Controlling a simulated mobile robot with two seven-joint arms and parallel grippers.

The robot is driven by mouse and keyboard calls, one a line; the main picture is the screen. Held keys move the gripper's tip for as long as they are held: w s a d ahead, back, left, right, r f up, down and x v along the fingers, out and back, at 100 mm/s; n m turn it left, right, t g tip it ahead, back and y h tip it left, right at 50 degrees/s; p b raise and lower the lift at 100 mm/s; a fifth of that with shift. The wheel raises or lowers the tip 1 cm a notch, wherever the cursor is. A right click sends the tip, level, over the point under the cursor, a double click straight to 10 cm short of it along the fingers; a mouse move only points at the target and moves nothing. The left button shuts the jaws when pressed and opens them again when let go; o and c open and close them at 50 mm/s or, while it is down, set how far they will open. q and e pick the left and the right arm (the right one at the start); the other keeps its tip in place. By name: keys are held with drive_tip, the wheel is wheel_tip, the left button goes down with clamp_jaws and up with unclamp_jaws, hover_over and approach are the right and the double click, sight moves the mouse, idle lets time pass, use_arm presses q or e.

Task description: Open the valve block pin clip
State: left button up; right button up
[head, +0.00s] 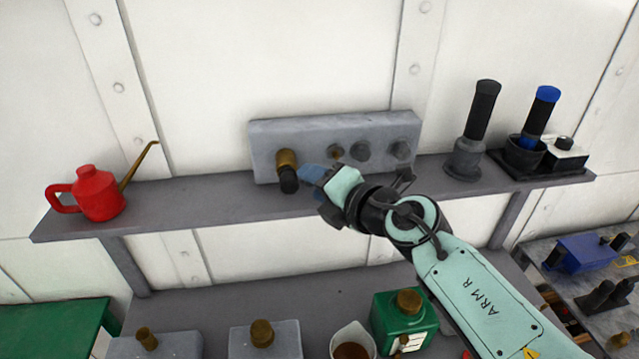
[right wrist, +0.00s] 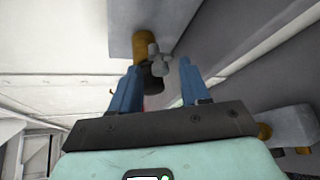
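The grey valve block (head: 335,138) stands at the back of the shelf against the wall. A brass fitting (head: 287,160) with a black end (head: 289,181) sticks out of its left part; the brass also shows in the right wrist view (right wrist: 144,47). A small grey lobed piece (right wrist: 156,56), perhaps the pin clip, sits beside the brass there. My right gripper (head: 307,174) is just right of the fitting. In the right wrist view its blue fingers (right wrist: 160,70) are apart, with the grey piece between or just beyond their tips; contact cannot be told. My left gripper is not in view.
A red oil can (head: 97,194) stands at the shelf's left end. A black-handled tool (head: 480,115) and a blue-topped one (head: 542,110) stand at its right. Below are a green container (head: 403,322) and a white cup (head: 352,340). The shelf's middle left (head: 200,198) is clear.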

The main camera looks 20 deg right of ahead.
drive_tip(key=shift+s, duration=0.1)
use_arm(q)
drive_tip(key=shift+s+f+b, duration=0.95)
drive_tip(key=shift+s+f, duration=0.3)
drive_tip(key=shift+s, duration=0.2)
use_arm(e)
drive_tip(key=v, duration=1.3)
drive_tip(key=shift+s+d, duration=0.1)
drive_tip(key=shift+d, duration=0.05)
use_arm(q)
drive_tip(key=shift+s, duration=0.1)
